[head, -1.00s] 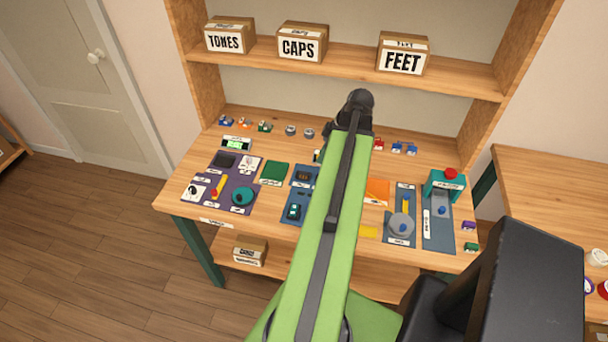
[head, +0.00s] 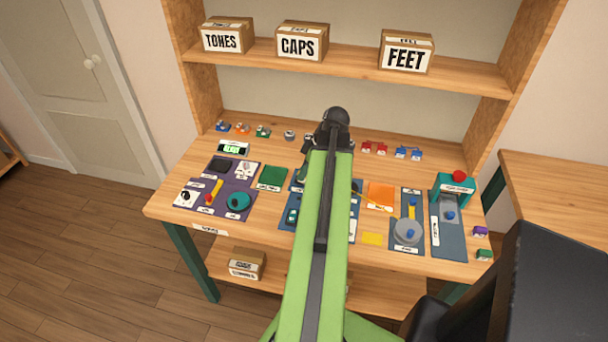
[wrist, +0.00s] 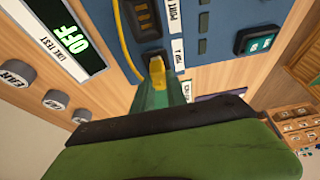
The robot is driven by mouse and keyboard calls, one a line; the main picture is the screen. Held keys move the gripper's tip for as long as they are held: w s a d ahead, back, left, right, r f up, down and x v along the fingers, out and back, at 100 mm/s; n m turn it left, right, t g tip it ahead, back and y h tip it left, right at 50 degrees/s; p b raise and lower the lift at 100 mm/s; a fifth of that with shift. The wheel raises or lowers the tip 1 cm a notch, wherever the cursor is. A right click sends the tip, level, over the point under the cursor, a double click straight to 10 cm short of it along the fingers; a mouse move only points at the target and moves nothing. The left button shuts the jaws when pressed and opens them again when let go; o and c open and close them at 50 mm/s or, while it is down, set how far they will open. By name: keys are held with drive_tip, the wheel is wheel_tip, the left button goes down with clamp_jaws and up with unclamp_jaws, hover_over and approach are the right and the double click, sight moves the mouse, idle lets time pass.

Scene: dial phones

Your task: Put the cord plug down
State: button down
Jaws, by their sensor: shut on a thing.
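The yellow cord plug (wrist: 157,72) is at the tip of my gripper (wrist: 158,90) in the wrist view. My gripper is shut on it, just over the lower edge of a blue mat (wrist: 215,38), beside a white label. I cannot tell whether the plug touches the surface. A yellow cord (wrist: 126,45) curves up along the mat's left side. In the head view part of the yellow cord (head: 372,200) shows right of my arm. My arm hides the plug and fingertips there.
A line test display (wrist: 66,28) reading OFF and several grey round pieces (wrist: 55,99) lie left in the wrist view. A dark block (wrist: 140,18) and a teal-black part (wrist: 258,40) sit on the mat. An orange square (head: 381,195) and red-topped teal press (head: 455,186) stand right.

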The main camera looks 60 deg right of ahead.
drive_tip(key=shift+f+b, duration=0.3)
drive_tip(key=c, duration=1.3)
unclamp_jaws()
drive_tip(key=shift+c, duration=0.2)
drive_tip(key=shift+r, duration=0.1)
drive_tip(key=shift+r+p, duration=0.55)
drive_tip(key=shift+p, duration=0.1)
drive_tip(key=p+v, duration=1)
drive_tip(key=v, duration=0.1)
drive_tip(key=shift+r, duration=0.2)
drive_tip(key=shift+s, duration=0.15)
